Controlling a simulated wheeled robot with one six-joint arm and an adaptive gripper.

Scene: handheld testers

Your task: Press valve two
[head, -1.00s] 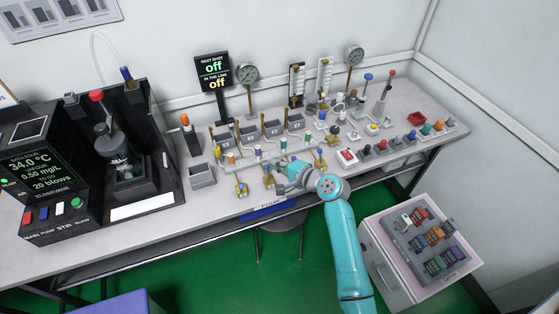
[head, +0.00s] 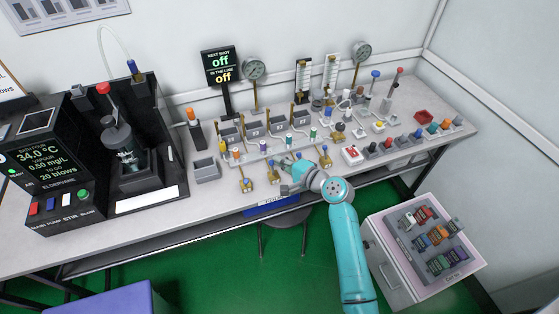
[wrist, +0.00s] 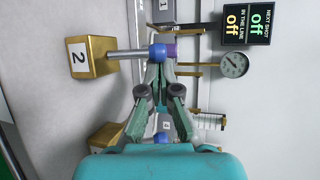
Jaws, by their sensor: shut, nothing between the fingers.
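Valve two (wrist: 82,57) is a brass block marked "2" with a silver stem and a blue knob (wrist: 158,52), in the upper left of the wrist view. In the head view valve two (head: 273,173) is in the front row on the bench, just left of my gripper (head: 284,188). In the wrist view my gripper (wrist: 160,75) is shut and empty, its fingertips just below the blue knob in the picture. I cannot tell whether they touch it. A purple part shows behind the knob.
A similar brass valve (wrist: 105,136) with a blue knob is lower in the wrist view. Valves stand either side, left (head: 246,185) and right (head: 325,158). The sign (head: 220,66) reads off, off. A red button box (head: 352,155) stands to the right.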

